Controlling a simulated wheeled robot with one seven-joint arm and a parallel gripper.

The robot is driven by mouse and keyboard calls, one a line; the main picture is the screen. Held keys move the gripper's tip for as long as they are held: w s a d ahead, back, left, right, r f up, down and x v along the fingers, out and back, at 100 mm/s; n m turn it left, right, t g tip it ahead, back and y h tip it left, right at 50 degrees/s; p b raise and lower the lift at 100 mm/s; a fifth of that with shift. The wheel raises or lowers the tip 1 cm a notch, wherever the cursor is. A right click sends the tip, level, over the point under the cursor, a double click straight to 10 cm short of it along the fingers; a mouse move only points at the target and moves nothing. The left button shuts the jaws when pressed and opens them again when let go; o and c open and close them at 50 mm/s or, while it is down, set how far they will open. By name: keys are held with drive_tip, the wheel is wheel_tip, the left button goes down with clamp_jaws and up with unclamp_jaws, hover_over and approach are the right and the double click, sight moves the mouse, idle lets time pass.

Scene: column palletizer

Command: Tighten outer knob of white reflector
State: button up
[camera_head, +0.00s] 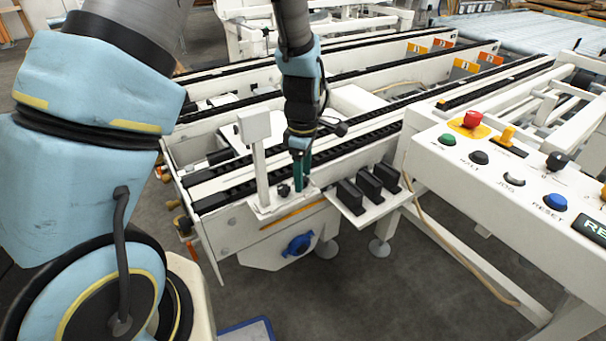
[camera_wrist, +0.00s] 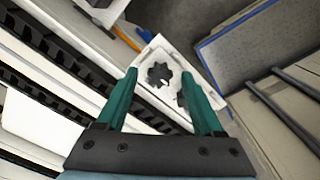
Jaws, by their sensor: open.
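The white reflector (camera_head: 255,128) stands upright on a post with a white base plate (camera_head: 264,212) at the conveyor's near end. A black knob (camera_head: 284,190) sits on this base, just left of my gripper. My gripper (camera_head: 300,180) points down over the base, with green fingers open. In the wrist view, a black star-shaped knob (camera_wrist: 160,75) shows between the open fingertips of my gripper (camera_wrist: 159,76), not clasped. A second dark knob (camera_wrist: 181,98) is partly hidden beside the right finger. I cannot tell whether the fingertips reach knob height.
Black blocks (camera_head: 369,184) stand on a white shelf right of the base. A blue knob (camera_head: 298,244) sits on the conveyor's front below. The control panel (camera_head: 511,165) with buttons is at right. A blue-edged panel (camera_wrist: 250,45) lies on the floor.

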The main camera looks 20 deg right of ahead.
clamp_jaws()
idle(0.6)
